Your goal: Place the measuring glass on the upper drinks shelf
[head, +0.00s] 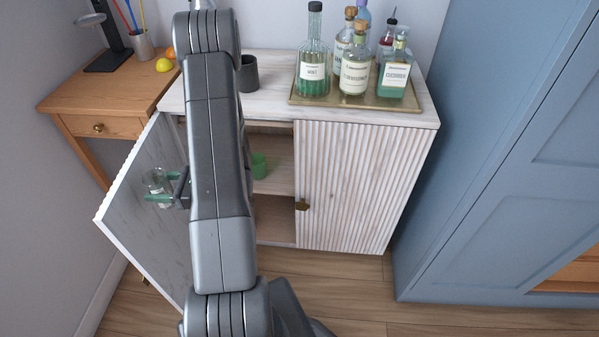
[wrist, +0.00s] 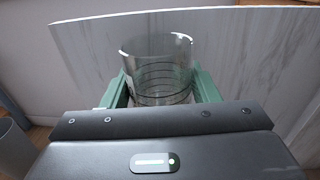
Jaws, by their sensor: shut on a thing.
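The measuring glass (head: 158,182) is a clear cylinder with dark graduation lines. It is held in front of the open left cabinet door in the head view, and it stands between the green fingers in the wrist view (wrist: 157,68). My gripper (head: 160,198) is shut on it, one finger on each side (wrist: 161,92). The cabinet's inner shelf (head: 277,180) shows to the right of my arm, with a green cup (head: 259,165) on it. My arm hides the left part of the cabinet opening.
The open left door (head: 135,225) stands out behind the glass. The ribbed right door (head: 345,185) is shut. A tray (head: 300,99) with several bottles and a dark cup (head: 248,75) stand on the cabinet top. A wooden side table (head: 75,100) is at left, a blue cupboard (head: 500,150) at right.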

